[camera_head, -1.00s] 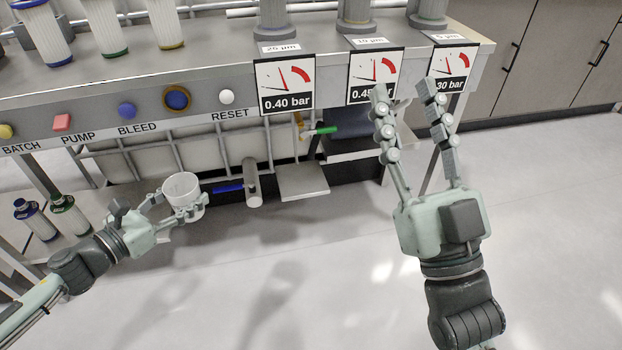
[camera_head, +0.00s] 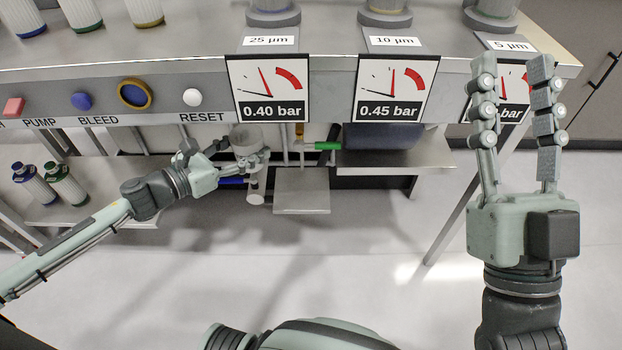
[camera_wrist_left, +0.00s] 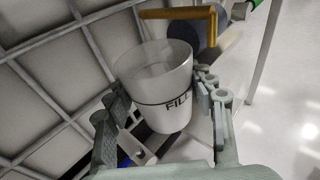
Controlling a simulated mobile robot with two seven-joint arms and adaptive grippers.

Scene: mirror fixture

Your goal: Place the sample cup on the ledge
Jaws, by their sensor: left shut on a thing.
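The sample cup (camera_head: 246,135) is a pale, translucent cup, held roughly upright below the RESET button. In the left wrist view the cup (camera_wrist_left: 163,90) shows a dark line and the word FILL. My left gripper (camera_head: 240,158) is shut on it, with fingers on both sides. A small flat grey plate (camera_head: 302,192), which looks like the ledge, lies to the right of and lower than the cup, apart from it. My right gripper (camera_head: 514,75) is open and empty, fingers pointing up in front of the right gauge.
A blue-handled valve (camera_head: 232,182) on a grey pipe lies just below the cup. A green handle (camera_head: 327,146) sits above the plate, and an orange-yellow handle (camera_wrist_left: 185,12) is beyond the cup. The counter front (camera_head: 150,92) overhangs. A wider shelf (camera_head: 395,162) is on the right.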

